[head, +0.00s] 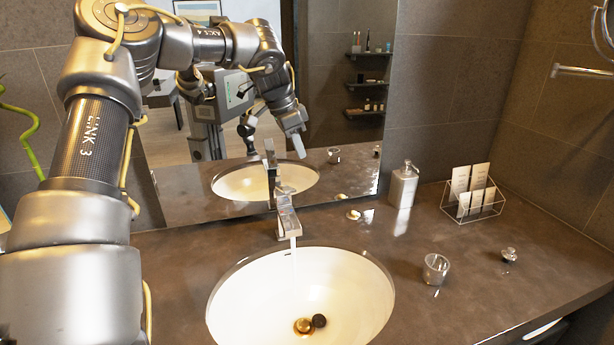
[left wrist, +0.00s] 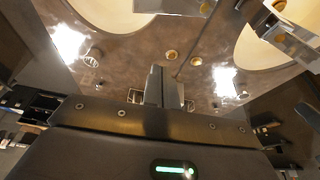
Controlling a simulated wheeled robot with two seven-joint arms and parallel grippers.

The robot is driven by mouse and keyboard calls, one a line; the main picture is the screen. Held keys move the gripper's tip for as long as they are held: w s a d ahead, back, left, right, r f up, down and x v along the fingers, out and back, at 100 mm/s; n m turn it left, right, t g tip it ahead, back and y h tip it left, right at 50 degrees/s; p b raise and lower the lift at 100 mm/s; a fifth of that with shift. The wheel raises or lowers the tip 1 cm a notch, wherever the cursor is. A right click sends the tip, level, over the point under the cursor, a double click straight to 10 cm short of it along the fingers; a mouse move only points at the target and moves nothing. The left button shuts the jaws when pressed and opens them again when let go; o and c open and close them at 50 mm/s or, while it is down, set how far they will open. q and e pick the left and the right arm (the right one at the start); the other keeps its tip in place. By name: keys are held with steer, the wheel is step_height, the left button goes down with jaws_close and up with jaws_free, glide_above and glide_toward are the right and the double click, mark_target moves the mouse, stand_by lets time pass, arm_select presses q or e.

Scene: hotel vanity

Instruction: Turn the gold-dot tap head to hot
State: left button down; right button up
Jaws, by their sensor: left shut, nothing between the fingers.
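A chrome tap (head: 288,215) with a flat, blocky spout stands behind the sink, in front of the mirror. A thin pale streak below the spout looks like running water. My left gripper (head: 294,138) is shut and empty, pointing down, and appears above the tap in the head view. Its fingers show in the left wrist view (left wrist: 165,88), apart from the tap. My right gripper is not in view.
A white sink (head: 365,290) is set in the dark counter (head: 410,320). To the right are a soap dispenser (head: 403,185), a wire card rack (head: 485,210), a glass (head: 436,268) and a small knob-like item (head: 509,255). A gold disc (head: 354,214) lies by the mirror (head: 330,60).

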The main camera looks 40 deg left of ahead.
arm_select(q)
steer(key=s, duration=0.1)
steer(key=p, duration=0.5)
glide_above(283, 196)
steer(key=d, duration=0.4)
steer(key=shift+f, duration=4.4)
steer(key=shift+w+d+f, duration=0.1)
steer(key=shift+w, duration=0.15)
steer(key=shift+s, duration=0.1)
